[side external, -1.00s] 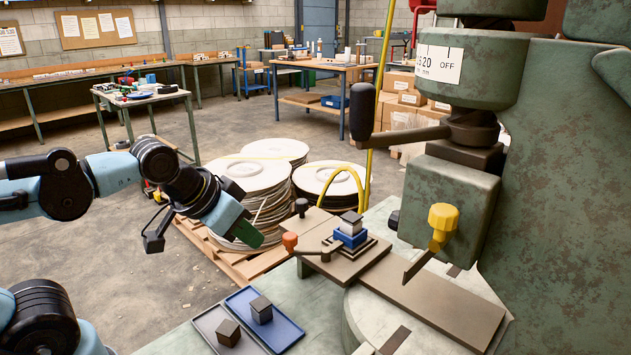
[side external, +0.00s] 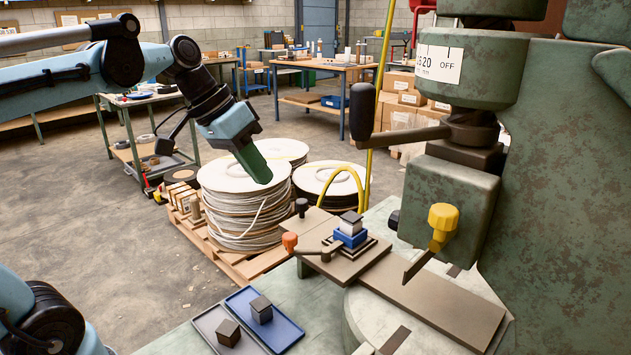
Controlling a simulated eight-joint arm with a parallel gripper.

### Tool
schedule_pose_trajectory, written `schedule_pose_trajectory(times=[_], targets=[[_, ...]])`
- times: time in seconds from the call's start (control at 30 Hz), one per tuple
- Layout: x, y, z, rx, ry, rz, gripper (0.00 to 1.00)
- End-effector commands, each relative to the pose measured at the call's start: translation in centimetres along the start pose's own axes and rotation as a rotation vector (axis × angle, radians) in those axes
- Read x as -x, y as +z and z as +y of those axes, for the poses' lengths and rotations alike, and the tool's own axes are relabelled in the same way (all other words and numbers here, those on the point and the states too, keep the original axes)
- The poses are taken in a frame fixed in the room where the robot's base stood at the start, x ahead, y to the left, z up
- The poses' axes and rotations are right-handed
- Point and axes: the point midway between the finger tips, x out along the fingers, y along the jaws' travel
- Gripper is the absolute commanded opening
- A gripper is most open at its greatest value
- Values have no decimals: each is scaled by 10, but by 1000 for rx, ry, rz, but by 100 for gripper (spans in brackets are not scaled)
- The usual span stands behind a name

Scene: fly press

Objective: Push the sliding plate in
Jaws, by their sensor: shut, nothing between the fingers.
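The sliding plate (side external: 340,266) is a brown-grey plate at the front of the green press. It carries a blue fixture (side external: 350,238) with a pale block and a dark cap on top. A lever with an orange knob (side external: 289,241) and a black knob (side external: 301,206) stand at its left. My gripper (side external: 262,176) has green fingers, pointing down and right. It is shut and empty, in the air up and left of the plate, seen against the cable reels and touching nothing on the plate.
The press (side external: 560,160) fills the right, with a black-handled lever (side external: 361,105) and a yellow knob (side external: 443,216) above the bed. A grey tray (side external: 208,318) and a blue tray (side external: 285,333), each with a dark block, lie at the front. Cable reels (side external: 230,205) stand behind.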

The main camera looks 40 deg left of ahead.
Motion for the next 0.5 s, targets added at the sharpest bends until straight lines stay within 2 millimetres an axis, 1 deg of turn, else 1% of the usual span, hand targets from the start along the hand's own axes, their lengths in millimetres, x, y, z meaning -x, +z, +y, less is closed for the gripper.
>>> schedule_pose_trajectory(times=[0.03, 0.3, 0.4, 0.5], targets=[[-2, -8, -7, 7, 37, -6, 0], [-6, -37, -31, -25, 248, 4, 0], [-25, -25, -32, -30, 242, 0, 0], [-39, -18, -36, -29, 241, 0, 0]])
